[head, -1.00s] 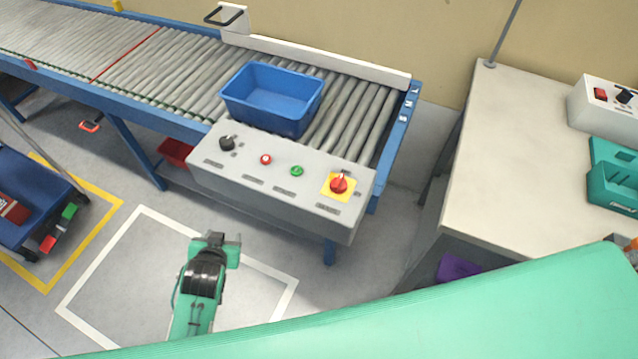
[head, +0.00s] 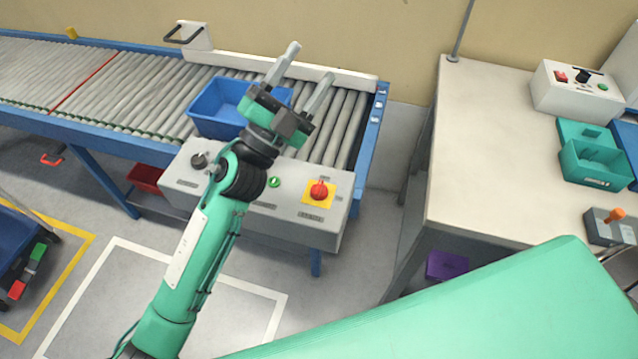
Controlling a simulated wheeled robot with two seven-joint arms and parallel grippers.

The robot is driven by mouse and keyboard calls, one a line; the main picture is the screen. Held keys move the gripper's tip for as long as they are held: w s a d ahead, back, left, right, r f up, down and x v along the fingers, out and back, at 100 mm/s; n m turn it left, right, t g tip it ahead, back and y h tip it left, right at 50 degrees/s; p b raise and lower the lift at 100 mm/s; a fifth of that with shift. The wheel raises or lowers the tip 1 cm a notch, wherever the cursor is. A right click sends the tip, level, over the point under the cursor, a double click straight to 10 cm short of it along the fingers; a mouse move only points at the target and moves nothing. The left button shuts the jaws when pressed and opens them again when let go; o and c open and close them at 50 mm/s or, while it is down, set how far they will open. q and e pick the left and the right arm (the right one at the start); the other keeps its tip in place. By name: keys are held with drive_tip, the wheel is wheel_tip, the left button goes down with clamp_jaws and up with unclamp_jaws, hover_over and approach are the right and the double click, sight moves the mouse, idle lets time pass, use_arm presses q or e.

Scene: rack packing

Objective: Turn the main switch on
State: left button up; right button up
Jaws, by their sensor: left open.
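My left arm hides part of the panel's middle. The green button (head: 274,182) shows just right of the arm; a dark knob (head: 199,160) is at the panel's left. My right gripper is not in view.
A blue tote (head: 208,110) sits on the roller conveyor (head: 120,85) behind the panel. A pale workbench (head: 480,150) at right holds a second switch box (head: 575,97) and teal bins (head: 590,165). Floor between panel and bench is clear.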

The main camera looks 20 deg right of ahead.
use_arm(q)
drive_tip(key=s+d+m+g+y, duration=0.1)
drive_tip(key=s+d+m+g, duration=0.85)
drive_tip(key=m+g, duration=0.7)
drive_tip(key=m+t+y, duration=0.5)
drive_tip(key=m+y, duration=0.1)
drive_tip(key=y, duration=1.5)
hover_over(319, 186)
wheel_tip(319, 186, down, 15)
wheel_tip(319, 186, down, 12)
drive_tip(key=shift+s+f+p, duration=0.1)
drive_tip(key=shift+f+p, duration=0.05)
drive_tip(key=shift+p, duration=1)
drive_tip(key=shift+f, duration=0.25)
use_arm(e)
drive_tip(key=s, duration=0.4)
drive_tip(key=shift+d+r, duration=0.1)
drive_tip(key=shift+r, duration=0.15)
